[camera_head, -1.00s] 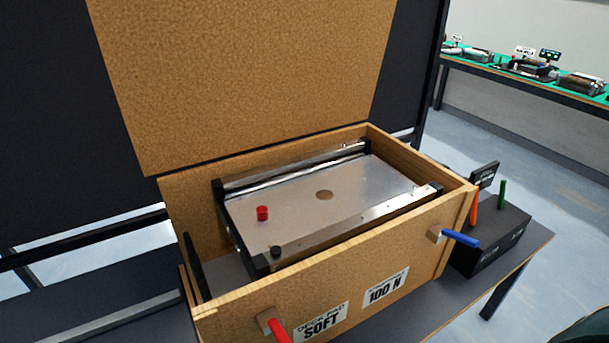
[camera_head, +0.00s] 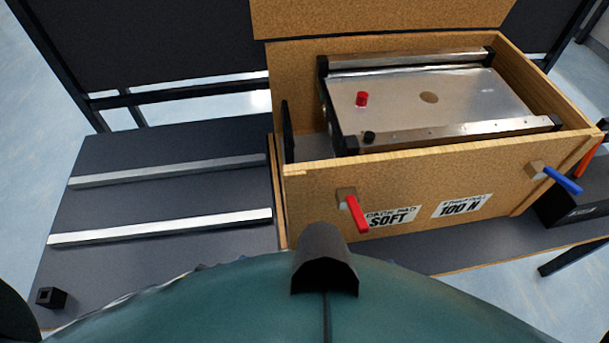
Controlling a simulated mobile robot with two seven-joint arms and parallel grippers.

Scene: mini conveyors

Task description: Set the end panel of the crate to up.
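The wooden crate (camera_head: 300,205) stands on the dark table with its lid (camera_head: 380,18) raised at the back. A mini conveyor (camera_head: 460,95) with a red knob (camera_head: 361,99) lies inside it. At the crate's left end a narrow upright wooden strip (camera_head: 278,190) shows almost edge-on. It may be the end panel; I cannot tell its setting for sure. A thin black upright piece (camera_head: 288,130) stands just inside that end. A red-handled lever (camera_head: 356,213) and a blue-handled lever (camera_head: 562,179) are on the front wall. Neither gripper is in view.
Two metal rails (camera_head: 165,227) lie on the table (camera_head: 120,255) left of the crate, with bare table around them. A small black block (camera_head: 51,297) sits at the table's front left. A black box (camera_head: 575,205) stands right of the crate. My teal body fills the bottom.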

